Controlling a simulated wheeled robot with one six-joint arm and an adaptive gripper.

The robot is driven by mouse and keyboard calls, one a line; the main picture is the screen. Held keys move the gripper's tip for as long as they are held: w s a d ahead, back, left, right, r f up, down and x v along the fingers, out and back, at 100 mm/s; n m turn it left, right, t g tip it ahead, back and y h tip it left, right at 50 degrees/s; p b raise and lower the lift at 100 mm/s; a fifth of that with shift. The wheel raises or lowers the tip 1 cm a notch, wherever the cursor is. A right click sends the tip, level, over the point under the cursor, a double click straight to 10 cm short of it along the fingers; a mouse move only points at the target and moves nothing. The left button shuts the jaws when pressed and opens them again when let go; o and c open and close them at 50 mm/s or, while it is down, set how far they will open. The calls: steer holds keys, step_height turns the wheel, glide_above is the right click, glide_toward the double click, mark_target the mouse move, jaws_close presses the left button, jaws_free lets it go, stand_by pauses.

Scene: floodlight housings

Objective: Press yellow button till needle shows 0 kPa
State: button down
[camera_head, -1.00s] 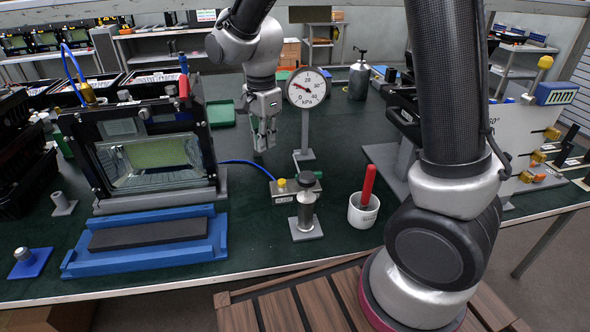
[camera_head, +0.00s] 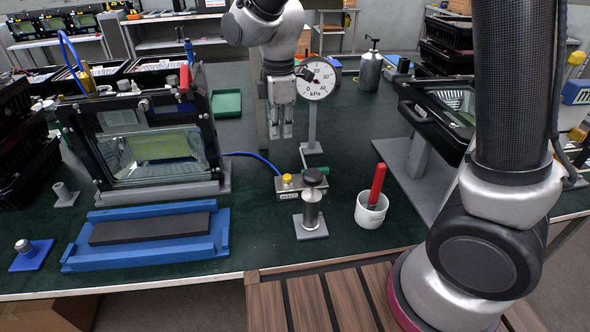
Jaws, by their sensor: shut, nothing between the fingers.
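The yellow button (camera_head: 287,178) sits on a small metal valve block (camera_head: 270,188) near the middle of the bench. The round white kPa gauge (camera_head: 318,90) stands on a post behind it. A dark part covers the dial's upper left, and I cannot read the needle exactly. My gripper (camera_head: 281,136) points down with its fingers shut and empty. It is in front and left of the gauge post, and in the picture its tips are above the button, apart from it.
A black-topped metal cylinder (camera_head: 312,205) stands close right of the button. A white cup (camera_head: 370,212) with a red-handled tool is farther right. A blue hose (camera_head: 256,158) runs from the floodlight housing (camera_head: 150,145) to the block. A blue tray (camera_head: 215,243) lies front left.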

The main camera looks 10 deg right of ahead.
mark_target(287, 178)
steer(key=n, duration=0.5)
steer(key=d+n, duration=0.1)
steer(key=n, duration=1)
steer(key=shift+w+d+n, duration=0.15)
steer(key=shift+d+n, duration=0.1)
steer(key=shift+n, duration=0.15)
step_height(287, 178, down, 14)
steer(key=shift+r, duration=0.1)
